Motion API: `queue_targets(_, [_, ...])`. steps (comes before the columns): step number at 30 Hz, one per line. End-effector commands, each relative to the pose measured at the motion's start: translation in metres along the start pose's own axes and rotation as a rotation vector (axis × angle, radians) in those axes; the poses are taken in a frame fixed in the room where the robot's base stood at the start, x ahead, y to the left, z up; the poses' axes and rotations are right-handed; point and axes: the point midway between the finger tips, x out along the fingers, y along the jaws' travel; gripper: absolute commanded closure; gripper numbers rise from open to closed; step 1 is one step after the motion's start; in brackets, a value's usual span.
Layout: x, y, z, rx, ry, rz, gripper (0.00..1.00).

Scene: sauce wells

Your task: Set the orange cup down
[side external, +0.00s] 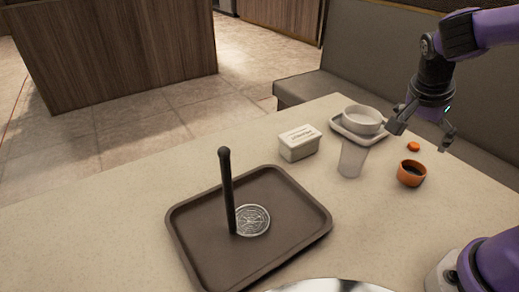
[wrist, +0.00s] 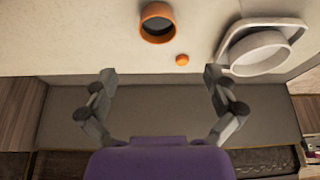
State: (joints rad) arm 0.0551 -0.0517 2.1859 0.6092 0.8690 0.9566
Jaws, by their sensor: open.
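The orange cup (side external: 411,173) stands upright on the table at the right, with a dark inside. It also shows in the wrist view (wrist: 157,22), at the top and beyond the fingertips. My gripper (side external: 421,133) is open and empty, above the table and apart from the cup. In the wrist view my gripper (wrist: 161,74) has its two fingers spread wide with nothing between them.
A small orange disc (side external: 413,147) lies near the cup. A white bowl (side external: 362,119) sits on a square saucer (side external: 336,126). A clear glass (side external: 352,159), a white box (side external: 298,143) and a brown tray (side external: 185,232) with a dark post (side external: 227,190) stand further left.

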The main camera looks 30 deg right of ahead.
Motion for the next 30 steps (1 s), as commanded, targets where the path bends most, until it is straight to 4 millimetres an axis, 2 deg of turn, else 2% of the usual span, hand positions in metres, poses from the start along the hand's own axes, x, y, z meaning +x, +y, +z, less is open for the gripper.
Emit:
queue_targets(2, [-0.015,-0.001,0.008,-0.152,-0.028,-0.079,0.00])
queue_targets(9, [-0.068,0.009,0.060,-0.957,-0.014,-0.459,0.00])
queue_targets(13, [-0.085,0.018,0.081,-1.256,0.057,-0.595,0.00])
queue_targets(18, [-0.090,0.022,0.090,-1.376,0.093,-0.644,0.00])
queue_targets(27, [-0.090,0.021,0.089,-1.371,0.092,-0.641,0.00])
queue_targets(30, [-0.092,0.017,0.083,-1.373,0.089,-0.625,0.00])
